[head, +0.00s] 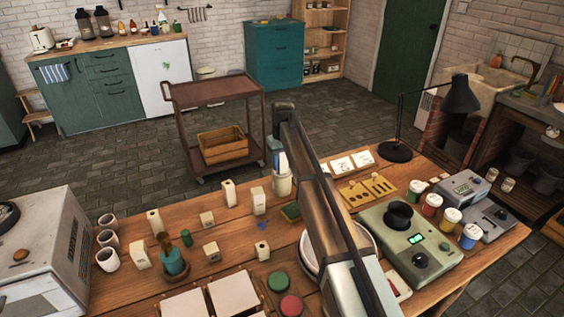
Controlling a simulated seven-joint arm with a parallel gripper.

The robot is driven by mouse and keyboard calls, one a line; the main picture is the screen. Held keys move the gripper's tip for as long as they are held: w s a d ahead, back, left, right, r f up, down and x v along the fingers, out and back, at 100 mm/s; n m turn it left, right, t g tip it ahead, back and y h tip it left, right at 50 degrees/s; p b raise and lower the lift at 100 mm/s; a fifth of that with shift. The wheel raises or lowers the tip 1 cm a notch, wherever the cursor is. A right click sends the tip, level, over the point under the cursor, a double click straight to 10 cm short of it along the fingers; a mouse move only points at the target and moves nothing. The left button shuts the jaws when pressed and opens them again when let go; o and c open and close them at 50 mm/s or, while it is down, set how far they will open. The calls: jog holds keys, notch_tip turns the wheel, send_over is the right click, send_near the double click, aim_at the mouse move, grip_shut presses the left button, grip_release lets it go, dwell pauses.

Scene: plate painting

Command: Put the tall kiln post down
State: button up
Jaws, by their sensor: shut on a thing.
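My arm (335,215) rises from the bottom right across the middle of the head view. I cannot make out my gripper's fingertips or what is between them; the arm blocks that area. Several cream kiln posts stand upright on the wooden table (105,292). Taller ones are a post with a hole (154,222), another at the back (229,192) and one nearer the arm (258,200). Shorter posts (207,219) (212,252) (262,250) stand among them. Which post is the task's tall one is unclear.
Cream cups (108,259) and a teal pot (173,263) stand at left, beside a grey kiln-like box (45,255). A green scale-like device (408,240), paint jars (431,205) and a black lamp (396,151) fill the right. Bare wood shows between posts.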

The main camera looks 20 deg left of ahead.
jog(key=shift+f, duration=0.15)
jog(key=o, duration=1.2)
notch_tip(320, 180, up, 12)
jog(key=shift+r, duration=0.15)
